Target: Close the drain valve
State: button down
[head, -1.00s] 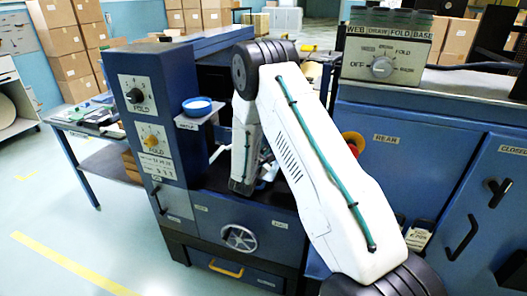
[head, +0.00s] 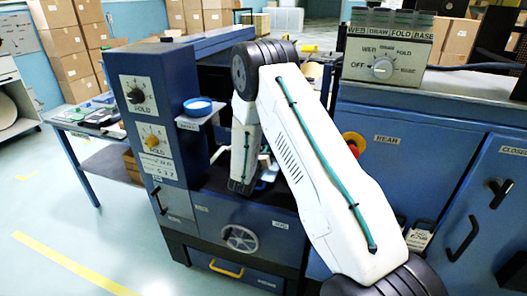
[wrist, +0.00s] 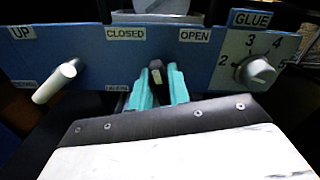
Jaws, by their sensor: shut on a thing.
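In the wrist view a short dark lever (wrist: 155,70) stands on a blue panel (wrist: 90,62), between the labels CLOSED (wrist: 125,33) on its left and OPEN (wrist: 195,35) on its right. It looks roughly upright there. A small label at its lower left is too blurred to read surely. My gripper (wrist: 158,84) has teal fingers, one on each side of the lever, shut on it. The lever's lower part is hidden between the fingers. In the head view my arm covers this spot, and neither fingers nor lever can be made out.
A pale handle (wrist: 56,80) sticks out under the UP label, left of the lever. A GLUE dial (wrist: 256,70) is at the right. In the head view a cabinet with FOLD knobs (head: 138,94), a blue-rimmed dish (head: 198,107) and a handwheel (head: 240,238) stand near my arm.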

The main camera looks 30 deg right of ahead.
jog(key=n, duration=0.5)
jog(key=shift+w+a+n, duration=0.15)
jog(key=shift+w+n, duration=0.05)
jog(key=shift+n, duration=0.2)
dwell(0.4)
jog(key=c, duration=1.4)
grip_release()
jog(key=shift+c, duration=0.2)
jog(key=shift+v, duration=3.9)
